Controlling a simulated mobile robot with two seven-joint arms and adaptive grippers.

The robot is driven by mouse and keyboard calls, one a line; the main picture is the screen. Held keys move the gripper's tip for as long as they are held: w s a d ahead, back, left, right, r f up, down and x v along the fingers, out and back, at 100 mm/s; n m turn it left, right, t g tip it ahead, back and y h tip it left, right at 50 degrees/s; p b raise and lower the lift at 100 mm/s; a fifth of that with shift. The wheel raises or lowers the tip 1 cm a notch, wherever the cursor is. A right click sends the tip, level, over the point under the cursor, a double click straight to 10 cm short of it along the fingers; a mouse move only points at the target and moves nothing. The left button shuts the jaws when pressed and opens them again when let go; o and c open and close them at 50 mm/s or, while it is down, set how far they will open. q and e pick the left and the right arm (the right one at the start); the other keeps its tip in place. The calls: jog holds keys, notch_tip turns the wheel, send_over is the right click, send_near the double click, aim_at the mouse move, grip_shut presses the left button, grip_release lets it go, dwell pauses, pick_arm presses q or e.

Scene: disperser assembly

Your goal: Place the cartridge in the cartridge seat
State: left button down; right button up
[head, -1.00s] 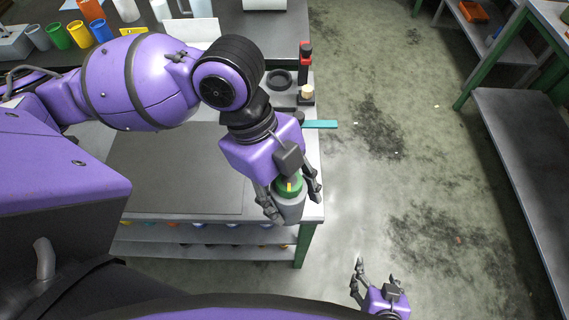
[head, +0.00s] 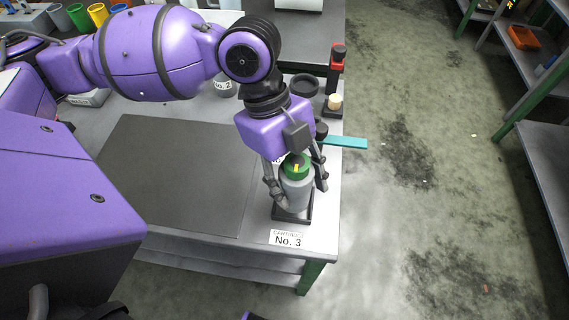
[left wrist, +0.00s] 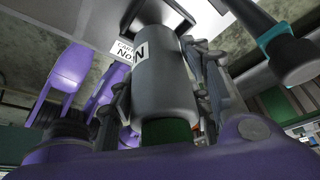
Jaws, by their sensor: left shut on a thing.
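The cartridge (head: 297,193) is a grey cylinder with a green top (head: 298,164) bearing a yellow mark. My left gripper (head: 296,186) is shut on it, with fingers on both sides, and holds it roughly upright. The cartridge seat (head: 305,217) is a black square base near the table's front right corner, partly hidden by the cartridge. The cartridge's lower end is over the seat; I cannot tell whether it touches. In the left wrist view the cartridge (left wrist: 165,85) fills the middle between the fingers. My right gripper is not in view.
A label reading "No. 3" (head: 288,239) is at the table's front edge. A teal bar (head: 345,143) juts past the right edge. A black ring (head: 304,85) and a red-and-black item (head: 338,68) stand behind. A dark mat (head: 175,175) lies left. Floor is open right.

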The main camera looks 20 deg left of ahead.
pick_arm(q)
jog(key=f, duration=0.3)
jog(key=shift+w+a+f, duration=0.1)
jog(key=shift+w+f, duration=0.05)
jog(key=shift+w, duration=0.25)
jog(key=shift+f, duration=0.25)
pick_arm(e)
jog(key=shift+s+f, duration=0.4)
pick_arm(q)
jog(key=shift+f, duration=0.1)
jog(key=c, duration=0.9)
grip_release()
jog(key=shift+f, duration=0.1)
jog(key=v, duration=1.2)
jog(key=shift+p, duration=0.4)
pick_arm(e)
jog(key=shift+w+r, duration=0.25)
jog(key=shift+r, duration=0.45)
